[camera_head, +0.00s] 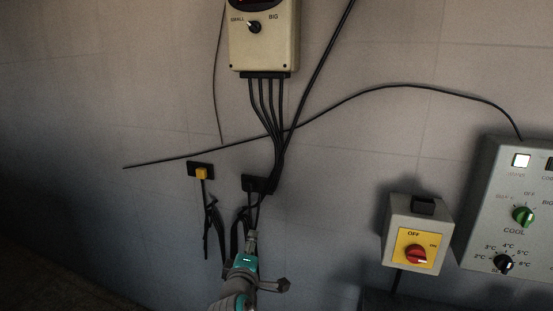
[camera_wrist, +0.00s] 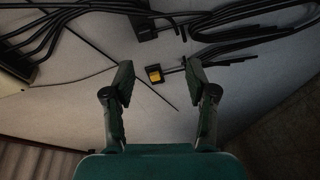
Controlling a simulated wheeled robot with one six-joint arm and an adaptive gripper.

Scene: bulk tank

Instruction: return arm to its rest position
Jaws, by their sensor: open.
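My gripper (camera_wrist: 160,82) shows in the wrist view with its two dark fingers spread wide and nothing between them. It faces the wall, and a small yellow-fronted black plug block (camera_wrist: 155,74) appears beyond the gap. In the head view, my teal and grey arm end (camera_head: 243,263) rises from the lower edge, left of centre, in front of the wall. The dark fingers are hard to tell from the hanging black cables there. Most of my arm is outside the head view.
A beige control box (camera_head: 263,52) is on the wall above, with several black cables hanging down. A yellow clip (camera_head: 201,173) sits on the wall at left. A box with a red switch (camera_head: 416,253) and a grey panel (camera_head: 493,225) are at right. Bare wall lies between.

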